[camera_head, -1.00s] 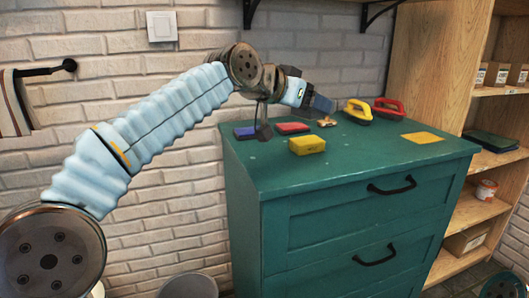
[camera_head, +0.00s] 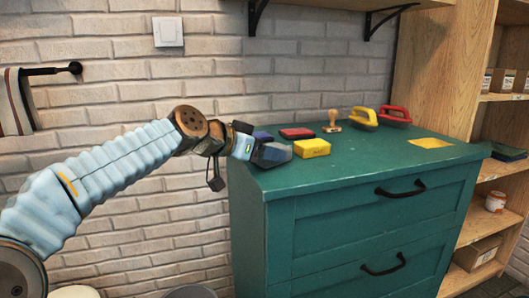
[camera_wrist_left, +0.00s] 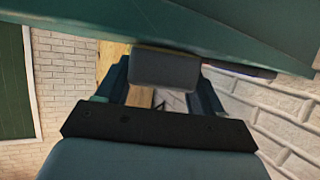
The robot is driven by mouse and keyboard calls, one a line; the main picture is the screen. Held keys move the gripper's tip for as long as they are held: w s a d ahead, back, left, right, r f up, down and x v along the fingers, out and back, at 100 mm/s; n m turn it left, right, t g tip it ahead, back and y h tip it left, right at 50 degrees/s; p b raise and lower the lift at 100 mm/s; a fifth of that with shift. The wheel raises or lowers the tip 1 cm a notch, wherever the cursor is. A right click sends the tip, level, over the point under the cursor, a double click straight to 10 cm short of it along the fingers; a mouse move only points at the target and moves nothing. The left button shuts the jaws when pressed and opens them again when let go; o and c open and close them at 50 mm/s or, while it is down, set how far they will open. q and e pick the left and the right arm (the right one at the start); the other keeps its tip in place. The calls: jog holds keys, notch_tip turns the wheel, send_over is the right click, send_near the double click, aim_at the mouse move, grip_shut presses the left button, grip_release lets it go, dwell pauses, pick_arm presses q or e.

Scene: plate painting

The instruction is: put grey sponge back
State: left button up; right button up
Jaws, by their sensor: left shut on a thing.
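My left gripper (camera_head: 272,154) is at the left front corner area of the green dresser's top, low over it or touching; I cannot tell which. In the left wrist view, the grey sponge (camera_wrist_left: 165,68) is a grey block between the two dark fingers (camera_wrist_left: 163,85), which are shut on it. The green surface lies close along it in that view. In the head view I cannot clearly separate the sponge from the dark fingers. My right gripper is not in view.
On the green dresser (camera_head: 340,178) are a yellow sponge (camera_head: 312,148) just right of my gripper, a blue pad (camera_head: 262,135), a red pad (camera_head: 297,133), a wooden stamp (camera_head: 332,121), yellow-handled (camera_head: 364,117) and red-handled (camera_head: 396,115) tools, and a yellow square (camera_head: 431,143). The front right top is clear.

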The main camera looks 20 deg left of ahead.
pick_arm(q)
jog(key=shift+f, duration=0.1)
jog(key=o, duration=1)
jog(key=shift+r, duration=0.25)
jog(key=b+v, duration=0.1)
jog(key=v, duration=1.1)
jog(key=shift+f, duration=0.2)
